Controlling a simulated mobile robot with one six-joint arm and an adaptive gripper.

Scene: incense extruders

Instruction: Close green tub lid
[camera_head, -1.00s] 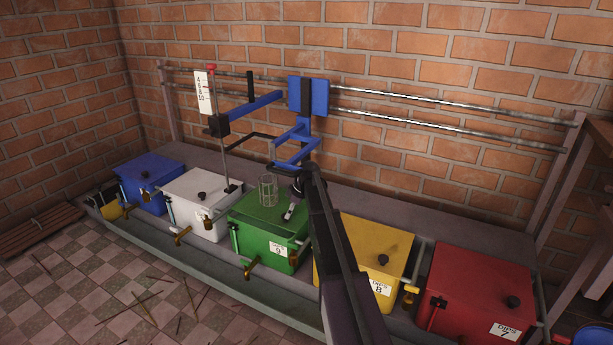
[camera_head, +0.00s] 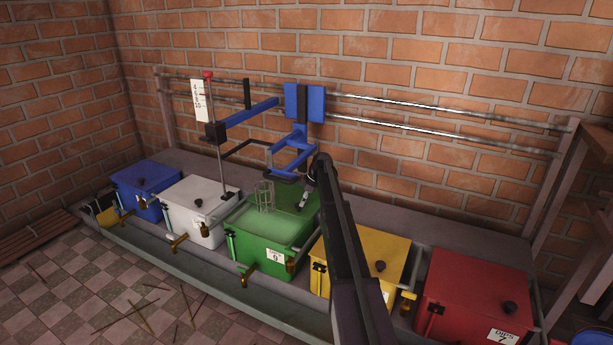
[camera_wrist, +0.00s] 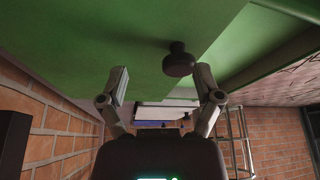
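The green tub (camera_head: 262,258) stands in the middle of the row, with a label on its front. Its green lid (camera_head: 290,200) seems to be raised at the back, though the exact tilt is hard to tell. My gripper (camera_head: 304,203) is at the tub's back right, close to the lid. In the wrist view, the green lid (camera_wrist: 90,35) fills the upper part, and its black knob (camera_wrist: 179,60) sits near my right-hand fingertip. My gripper (camera_wrist: 160,85) has its fingers spread, with nothing clearly held between them. My arm hides part of the tub's right side.
A white tub (camera_head: 190,215) stands to the left, a yellow tub (camera_head: 385,258) and a red tub (camera_head: 475,290) to the right. Brass taps line the front.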

